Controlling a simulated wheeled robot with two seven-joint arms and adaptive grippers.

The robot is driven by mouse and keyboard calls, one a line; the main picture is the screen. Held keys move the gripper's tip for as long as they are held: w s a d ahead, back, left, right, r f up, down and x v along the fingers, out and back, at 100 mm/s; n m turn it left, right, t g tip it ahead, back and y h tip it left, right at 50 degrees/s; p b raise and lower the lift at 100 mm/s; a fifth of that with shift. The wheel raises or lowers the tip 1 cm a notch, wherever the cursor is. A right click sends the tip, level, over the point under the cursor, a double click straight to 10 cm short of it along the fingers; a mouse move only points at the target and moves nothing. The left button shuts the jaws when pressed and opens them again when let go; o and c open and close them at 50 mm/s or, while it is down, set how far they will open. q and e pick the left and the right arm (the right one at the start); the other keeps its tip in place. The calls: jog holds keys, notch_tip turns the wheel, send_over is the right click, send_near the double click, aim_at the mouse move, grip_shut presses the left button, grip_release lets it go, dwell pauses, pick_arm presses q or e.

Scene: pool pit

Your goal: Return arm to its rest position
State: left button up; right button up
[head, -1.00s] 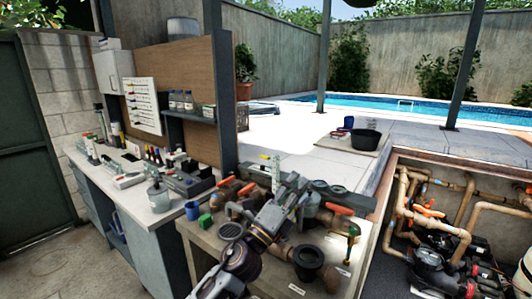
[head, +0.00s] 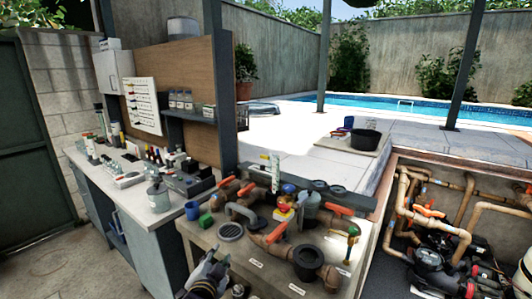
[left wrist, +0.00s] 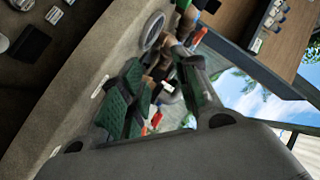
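My left gripper (head: 215,263) is low in the head view, at the near edge of the bench with the pipework. Its two fingers point up and away and stand apart, with nothing seen between them. In the left wrist view the green-padded fingers (left wrist: 160,90) are also spread, with pipework and the bench beyond them. The view is strongly tilted there. My right gripper is not in view.
A worktop (head: 132,200) stands left. A pit with pumps (head: 445,270) lies right.

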pick_arm(q)
jog(key=s+a+f+n+g, duration=0.2)
jog(key=s+a+f+g, duration=0.15)
jog(key=s+f, duration=0.35)
jog(key=s+a+f+n+g, duration=0.2)
jog(key=s+f+n+g, duration=0.15)
jog(key=s, duration=0.65)
jog(key=s+a+f+n+g, duration=0.2)
jog(key=s+f+g, duration=0.2)
jog(key=s+f, duration=0.3)
notch_tip(320, 180, down, 32)
jog(key=s+a+g, duration=0.1)
jog(key=s+a, duration=0.1)
jog(key=s, duration=0.1)
jog(key=s+a+f, duration=0.3)
jog(key=s+f, duration=0.7)
jog(key=s+a+f+m+g, duration=0.1)
jog(key=s+a+f, duration=0.2)
jog(key=s+f, duration=0.6)
jog(key=shift+s+f, duration=0.4)
jog(key=shift+s, duration=0.8)
